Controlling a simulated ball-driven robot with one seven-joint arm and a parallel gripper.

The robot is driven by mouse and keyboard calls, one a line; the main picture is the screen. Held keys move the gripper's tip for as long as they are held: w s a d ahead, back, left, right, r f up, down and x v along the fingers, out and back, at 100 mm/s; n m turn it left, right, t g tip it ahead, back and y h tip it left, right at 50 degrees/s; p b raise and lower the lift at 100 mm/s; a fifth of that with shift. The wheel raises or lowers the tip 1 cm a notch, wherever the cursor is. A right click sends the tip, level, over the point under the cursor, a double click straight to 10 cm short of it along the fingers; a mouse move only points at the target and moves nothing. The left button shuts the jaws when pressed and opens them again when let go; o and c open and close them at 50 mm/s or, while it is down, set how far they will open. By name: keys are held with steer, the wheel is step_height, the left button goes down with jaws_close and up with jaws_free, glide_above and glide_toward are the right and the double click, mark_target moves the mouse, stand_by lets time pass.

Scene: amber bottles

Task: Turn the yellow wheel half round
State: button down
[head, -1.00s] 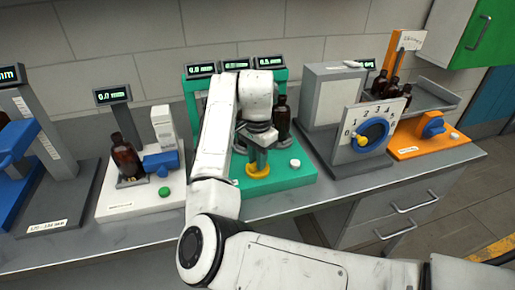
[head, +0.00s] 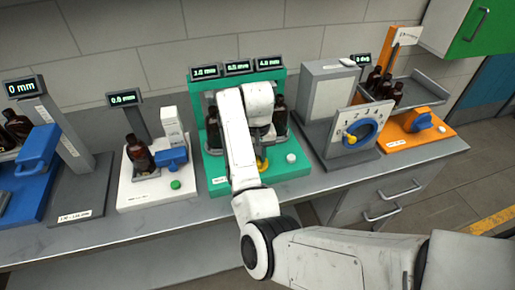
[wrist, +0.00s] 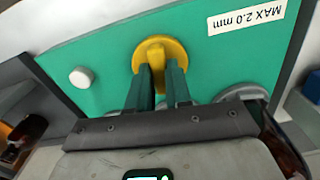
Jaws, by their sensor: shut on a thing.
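The yellow wheel (head: 263,166) sits low on the front of the green station (head: 215,172) in the head view, partly hidden by my arm. The wrist view shows it as a yellow disc with a raised grip (wrist: 160,46) on the green panel (wrist: 100,50). My gripper (wrist: 158,70) points at the wheel, its two green fingers shut on the raised grip, one on each side. In the head view my gripper (head: 261,152) is mostly hidden behind my own wrist.
A white button (head: 291,158) is beside the wheel. Brown bottles (head: 279,118) stand behind it on the station, under small displays (head: 237,67). A white station (head: 150,190) is to the left and a blue dial (head: 360,134) to the right.

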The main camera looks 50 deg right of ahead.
steer(key=n, duration=0.4)
steer(key=shift+n, duration=0.3)
steer(key=n, duration=0.4)
steer(key=shift+n, duration=0.3)
steer(key=n, duration=0.4)
steer(key=shift+n, duration=0.3)
steer(key=n, duration=0.5)
steer(key=shift+w, duration=0.1)
steer(key=c, duration=1)
jaws_free()
steer(key=shift+c, duration=0.2)
